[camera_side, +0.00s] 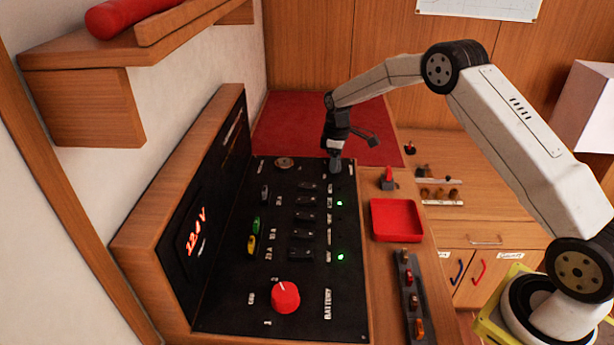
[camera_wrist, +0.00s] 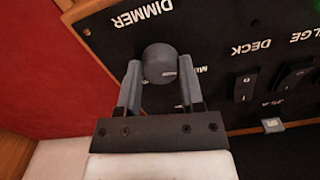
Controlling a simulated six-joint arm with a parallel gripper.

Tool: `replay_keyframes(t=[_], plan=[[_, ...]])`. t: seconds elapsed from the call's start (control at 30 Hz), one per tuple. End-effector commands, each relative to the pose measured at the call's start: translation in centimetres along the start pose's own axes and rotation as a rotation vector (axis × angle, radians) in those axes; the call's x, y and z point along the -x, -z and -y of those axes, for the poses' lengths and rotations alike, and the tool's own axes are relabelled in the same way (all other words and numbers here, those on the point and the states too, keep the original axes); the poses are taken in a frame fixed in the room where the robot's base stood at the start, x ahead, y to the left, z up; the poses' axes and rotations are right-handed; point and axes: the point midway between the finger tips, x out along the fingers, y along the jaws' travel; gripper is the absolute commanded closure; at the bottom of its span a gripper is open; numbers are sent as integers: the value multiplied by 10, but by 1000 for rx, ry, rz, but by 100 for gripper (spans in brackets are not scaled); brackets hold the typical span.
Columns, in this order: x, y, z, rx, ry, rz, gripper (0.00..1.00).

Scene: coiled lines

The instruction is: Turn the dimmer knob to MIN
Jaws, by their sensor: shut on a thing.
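The dimmer knob (camera_wrist: 160,64) is a round dark grey knob on the black panel, below the upside-down DIMMER label (camera_wrist: 140,14) in the wrist view. My gripper (camera_wrist: 159,72) is shut on it, one finger on each side. A small pale mark shows on the knob's lower right. Part of the MIN label (camera_wrist: 200,71) shows just right of the right finger; I cannot tell whether the mark lines up with it. In the side view, my gripper (camera_side: 336,163) reaches down at the panel's far right corner and hides the knob.
The black panel (camera_side: 225,295) holds several rocker switches (camera_side: 304,216) and a red battery knob (camera_side: 285,297). The DECK switch (camera_wrist: 245,87) is right of my gripper in the wrist view. A red tray (camera_side: 396,220) and a fuse strip (camera_side: 411,297) lie right of the panel.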

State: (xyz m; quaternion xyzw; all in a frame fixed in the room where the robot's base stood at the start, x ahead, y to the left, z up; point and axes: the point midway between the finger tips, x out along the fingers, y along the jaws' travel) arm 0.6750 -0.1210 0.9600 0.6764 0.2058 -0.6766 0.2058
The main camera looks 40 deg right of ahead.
Motion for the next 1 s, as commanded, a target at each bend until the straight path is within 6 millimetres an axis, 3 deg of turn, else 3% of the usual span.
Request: replay_keyframes(t=[0.6, 1.0], plan=[[0, 0, 0, 556, -1, -1, 100], [0, 0, 0, 724, -1, -1, 100]])
